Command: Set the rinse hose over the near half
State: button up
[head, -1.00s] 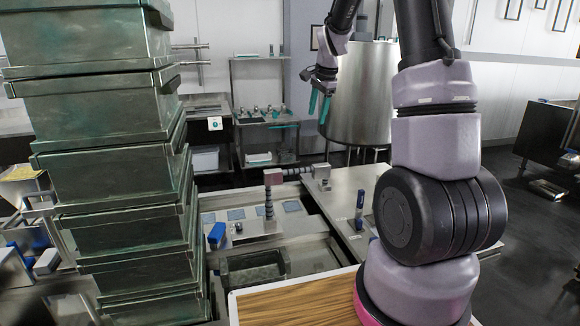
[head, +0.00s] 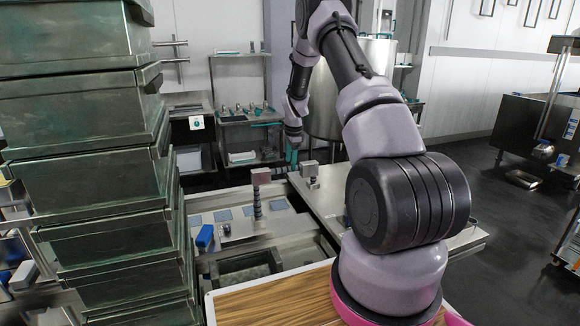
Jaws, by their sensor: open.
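A grey block on an upright dark ribbed piece (head: 257,207) stands at the middle of the press top; I cannot tell for sure whether this is the rinse hose. A second small metal block (head: 309,172) sits to its right, on the edge of the pale flat panel (head: 328,203). My gripper (head: 291,158), with teal fingers, points down behind and above these two blocks. It is open. It is small in the picture, and whether it touches anything is unclear. My arm covers part of the panel's right side.
A tall stack of green-grey metal bins (head: 95,180) fills the left. A wood-topped board (head: 275,305) lies in front. A dark open trough (head: 245,268) and a blue block (head: 205,236) are left of the panel.

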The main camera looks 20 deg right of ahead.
jog(key=shift+w+f, duration=0.15)
jog(key=shift+f, duration=0.5)
jog(key=shift+w+f, duration=0.15)
jog(key=shift+f, duration=0.5)
grip_shut()
dwell(0.5)
